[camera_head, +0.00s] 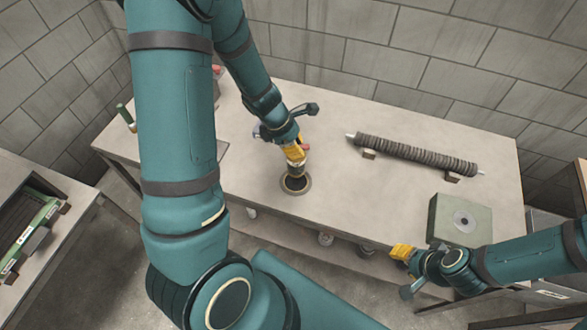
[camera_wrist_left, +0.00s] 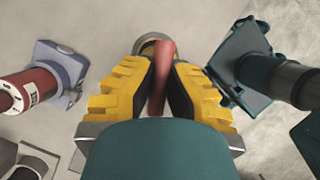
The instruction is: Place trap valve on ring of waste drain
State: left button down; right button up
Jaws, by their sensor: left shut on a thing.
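My left gripper (camera_head: 294,154) is over the table, shut on the trap valve. The valve's red handle (camera_wrist_left: 164,72) stands between the yellow fingers in the left wrist view. Its round metal body (camera_wrist_left: 151,40) shows partly beyond the fingertips. In the head view the valve (camera_head: 297,169) is at the far edge of the waste drain ring (camera_head: 296,185), a dark round opening with a metal rim in the tabletop. I cannot tell whether valve and ring touch. My right gripper (camera_head: 401,251) is near the table's front right edge, apart from the valve; its jaw opening is unclear.
A dark ribbed mesh tube (camera_head: 415,155) lies on supports at the back right of the table (camera_head: 370,205). A grey-green box (camera_head: 462,220) stands at the front right. A red cylinder with a blue-grey base (camera_wrist_left: 60,75) is left in the wrist view. The table's middle is clear.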

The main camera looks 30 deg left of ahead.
aim_at(296, 168)
pick_arm(q)
notch_tip(296, 168, down, 2)
jog(key=shift+w+f+b, duration=0.1)
jog(key=shift+f+b, duration=0.1)
jog(key=shift+b, duration=0.15)
jog(key=shift+f+b, duration=0.3)
jog(key=shift+f, duration=0.3)
notch_tip(296, 168, down, 3)
jog(key=shift+r+b, duration=0.1)
jog(key=shift+b, duration=0.55)
jog(key=shift+r, duration=0.1)
jog(key=c, duration=1.1)
grip_release()
jog(key=shift+c, duration=0.2)
